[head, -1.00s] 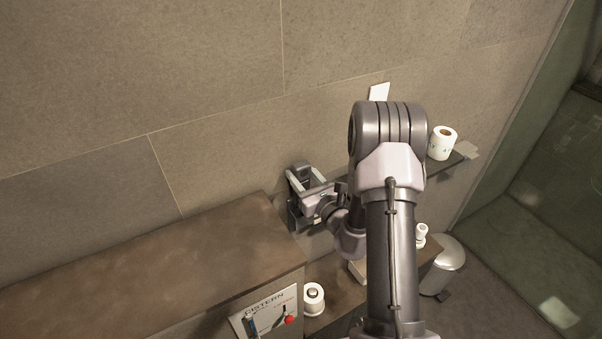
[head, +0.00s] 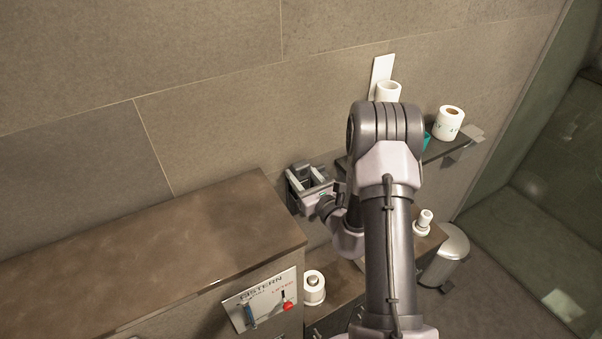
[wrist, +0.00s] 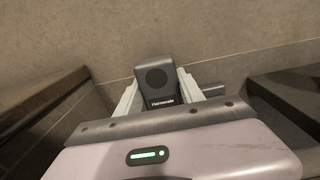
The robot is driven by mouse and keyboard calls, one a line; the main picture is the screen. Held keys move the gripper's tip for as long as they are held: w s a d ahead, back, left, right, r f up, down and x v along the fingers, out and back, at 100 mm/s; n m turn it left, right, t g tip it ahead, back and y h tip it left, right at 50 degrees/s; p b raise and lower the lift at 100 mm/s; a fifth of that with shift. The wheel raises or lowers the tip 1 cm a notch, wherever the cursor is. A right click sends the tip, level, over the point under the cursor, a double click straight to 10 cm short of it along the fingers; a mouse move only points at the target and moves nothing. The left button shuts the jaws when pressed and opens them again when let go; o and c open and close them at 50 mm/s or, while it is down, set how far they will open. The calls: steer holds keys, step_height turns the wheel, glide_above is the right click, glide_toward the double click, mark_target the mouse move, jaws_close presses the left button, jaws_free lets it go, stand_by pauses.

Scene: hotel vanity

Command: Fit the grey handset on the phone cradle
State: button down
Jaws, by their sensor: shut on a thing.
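My gripper (wrist: 155,98) is shut on the grey handset (wrist: 157,84), whose dark, rounded end with a round patch and pale lettering shows between the two light fingers in the wrist view. In the head view my gripper (head: 311,181) is near the tiled wall, just beyond the right end of the brown counter, with the handset (head: 302,170) between its fingers. I cannot make out the phone cradle for certain. A small dark piece (wrist: 212,90) shows behind the right finger in the wrist view, and I cannot tell what it is.
The brown counter (head: 150,250) fills the lower left, with a CISTERN panel (head: 262,298) on its front. A paper roll (head: 314,288) stands on the lower shelf. Another roll (head: 449,122) sits on the wall shelf (head: 435,150). A bin (head: 447,252) stands right.

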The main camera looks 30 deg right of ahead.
steer(key=shift+f+b, duration=0.35)
steer(key=shift+f, duration=0.3)
steer(key=c, duration=0.6)
jaws_free()
steer(key=shift+c, duration=0.2)
steer(key=s, duration=1.7)
steer(key=shift+s+d, duration=0.25)
steer(key=shift+d, duration=0.05)
